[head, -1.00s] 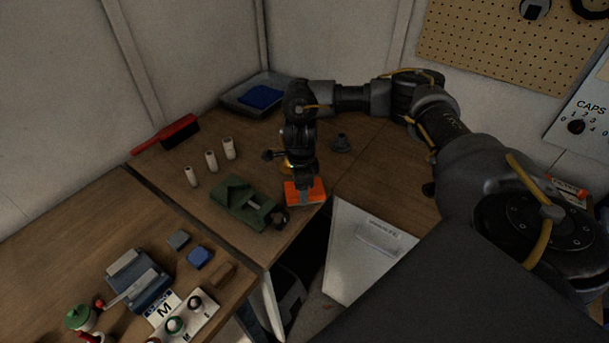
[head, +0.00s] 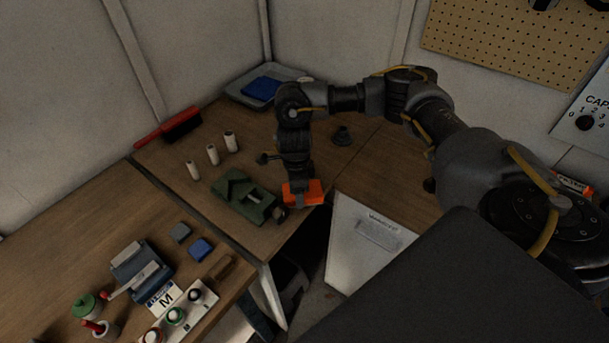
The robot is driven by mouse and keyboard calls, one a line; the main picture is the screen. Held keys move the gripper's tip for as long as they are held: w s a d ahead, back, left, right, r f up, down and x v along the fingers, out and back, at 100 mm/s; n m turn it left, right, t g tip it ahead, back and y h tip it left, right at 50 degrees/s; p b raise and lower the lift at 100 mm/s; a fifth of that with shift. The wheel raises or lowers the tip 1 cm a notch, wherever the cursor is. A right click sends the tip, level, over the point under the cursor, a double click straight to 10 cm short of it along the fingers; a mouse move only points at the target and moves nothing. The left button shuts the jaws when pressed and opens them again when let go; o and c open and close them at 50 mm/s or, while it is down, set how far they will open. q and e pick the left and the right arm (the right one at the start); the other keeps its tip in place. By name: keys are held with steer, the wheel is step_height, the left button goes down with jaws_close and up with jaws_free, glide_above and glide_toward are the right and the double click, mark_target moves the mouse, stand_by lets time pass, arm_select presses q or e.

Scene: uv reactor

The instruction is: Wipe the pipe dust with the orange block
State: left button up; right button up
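The orange block (head: 315,189) is at the front right of the rear wooden table, near its edge. My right gripper (head: 299,197) points down at the block, with a grey finger across its near side. The other finger is hidden, so I cannot tell whether the gripper is closed on the block or only around it. I also cannot tell whether the block touches the table. A green vise (head: 240,196) lies just left of the block, with a dark round piece (head: 280,213) at its right end. No dust is distinguishable. My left gripper is out of view.
Several white cylinders (head: 213,154) and a red-handled brush (head: 180,126) are at the left. A grey tray (head: 233,93) with a blue item is at the back.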

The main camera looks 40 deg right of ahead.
steer(key=shift+w+a+r+b, duration=0.1)
steer(key=shift+w+a+b, duration=0.05)
steer(key=shift+w+b, duration=0.2)
steer(key=shift+w+r, duration=0.1)
steer(key=shift+w, duration=0.05)
steer(key=shift+w+d+r, duration=0.1)
steer(key=shift+w+d, duration=0.05)
steer(key=shift+d, duration=0.15)
steer(key=shift+w+d, duration=0.2)
steer(key=shift+d, duration=0.15)
steer(key=shift+w+d+f, duration=0.1)
steer(key=shift+d+f, duration=0.1)
steer(key=shift+d, duration=0.45)
steer(key=shift+d+b, duration=0.2)
steer(key=shift+b, duration=0.15)
steer(key=shift+w+d+b, duration=0.1)
steer(key=shift+d+b, duration=0.2)
steer(key=shift+d, duration=0.3)
steer(key=shift+w+d+f+b, duration=0.1)
steer(key=shift+w+d+b, duration=0.1)
steer(key=shift+d, duration=0.4)
steer(key=shift+w+d+b, duration=0.1)
steer(key=shift+w+d, duration=0.05)
steer(key=shift+d, duration=0.4)
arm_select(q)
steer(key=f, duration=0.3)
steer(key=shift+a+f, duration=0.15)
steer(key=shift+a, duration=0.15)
